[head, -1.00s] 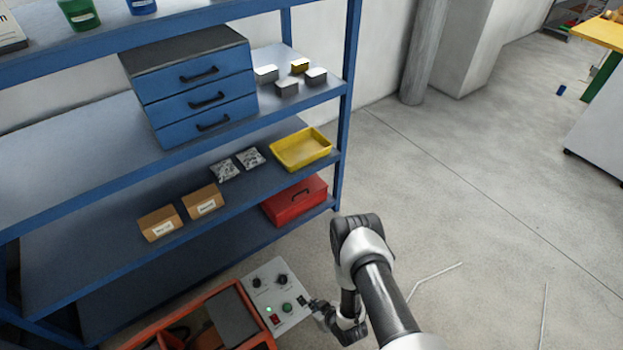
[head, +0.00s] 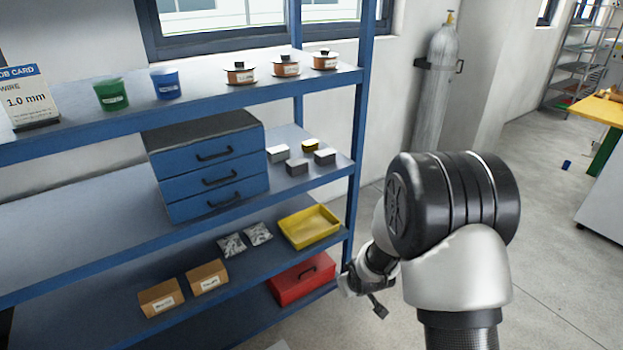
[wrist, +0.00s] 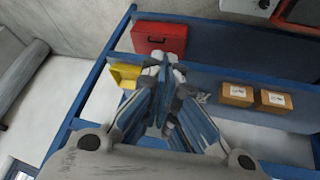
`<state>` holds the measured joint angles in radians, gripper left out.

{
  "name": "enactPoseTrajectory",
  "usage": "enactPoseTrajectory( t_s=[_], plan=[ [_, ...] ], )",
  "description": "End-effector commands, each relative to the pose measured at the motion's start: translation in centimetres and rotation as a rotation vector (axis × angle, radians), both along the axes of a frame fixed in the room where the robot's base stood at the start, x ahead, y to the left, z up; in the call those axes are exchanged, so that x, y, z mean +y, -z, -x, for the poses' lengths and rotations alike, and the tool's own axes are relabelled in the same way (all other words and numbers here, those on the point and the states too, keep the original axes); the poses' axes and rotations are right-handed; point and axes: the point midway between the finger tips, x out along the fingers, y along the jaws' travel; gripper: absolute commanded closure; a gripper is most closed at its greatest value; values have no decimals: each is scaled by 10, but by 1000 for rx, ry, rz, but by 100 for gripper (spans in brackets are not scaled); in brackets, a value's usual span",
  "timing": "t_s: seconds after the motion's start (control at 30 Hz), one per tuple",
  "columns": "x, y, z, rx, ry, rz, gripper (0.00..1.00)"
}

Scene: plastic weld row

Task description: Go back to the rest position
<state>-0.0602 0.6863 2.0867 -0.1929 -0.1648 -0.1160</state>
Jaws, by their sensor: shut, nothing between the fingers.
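My gripper (wrist: 160,68) is shut and empty in the wrist view, its fingers pointing away from the camera. In the head view its small dark end (head: 378,308) hangs below my folded arm, in front of the shelf rack's right end. In the wrist view the fingers overlap the view of the blue shelf rack (wrist: 84,90), near a red case (wrist: 160,38) and a yellow tray (wrist: 125,75). I cannot tell the distance between them; no contact is visible.
The blue rack (head: 362,130) fills the left, holding a drawer unit (head: 212,170), a yellow tray (head: 310,228), a red case (head: 302,278), cardboard boxes (head: 208,277) and wire spools (head: 286,67). A gas cylinder (head: 436,85) stands behind.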

Motion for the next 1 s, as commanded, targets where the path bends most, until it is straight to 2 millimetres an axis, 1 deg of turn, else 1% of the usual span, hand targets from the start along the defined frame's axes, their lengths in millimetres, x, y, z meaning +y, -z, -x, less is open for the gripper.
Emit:
enactPoseTrajectory(
  t_s=[0.03, 0.07, 0.1, 0.17, 0.2, 0.27, 0.3, 0.37, 0.4, 0.47, 0.5, 0.57, 0.6, 0.63, 0.7, 0.77, 0.8, 0.9, 1.0],
  plan=[
    [-5, -33, 4, -7, 22, 2, 100],
    [-8, -48, 8, -3, 35, 4, 100],
    [-12, -67, 16, 2, 53, 6, 100],
    [-17, -95, 28, 9, 79, 5, 100],
    [-21, -113, 38, 14, 97, 5, 100],
    [-25, -139, 55, 22, 124, 2, 100],
    [-28, -155, 66, 25, 140, 0, 100],
    [-32, -177, 86, 34, 166, -4, 100],
    [-35, -191, 101, 40, 182, -9, 100],
    [-38, -210, 123, 47, 207, -16, 100],
    [-39, -221, 138, 53, 222, -21, 100],
    [-41, -236, 162, 62, 244, -31, 100],
    [-42, -244, 179, 68, 257, -38, 100],
    [-43, -250, 192, 71, 266, -43, 100],
    [-43, -261, 221, 83, 290, -58, 100],
    [-43, -267, 245, 91, 306, -69, 100],
    [-43, -270, 259, 97, 316, -75, 100],
    [-42, -274, 289, 111, 333, -91, 100],
    [-41, -274, 308, 122, 344, -100, 100]
  ],
)
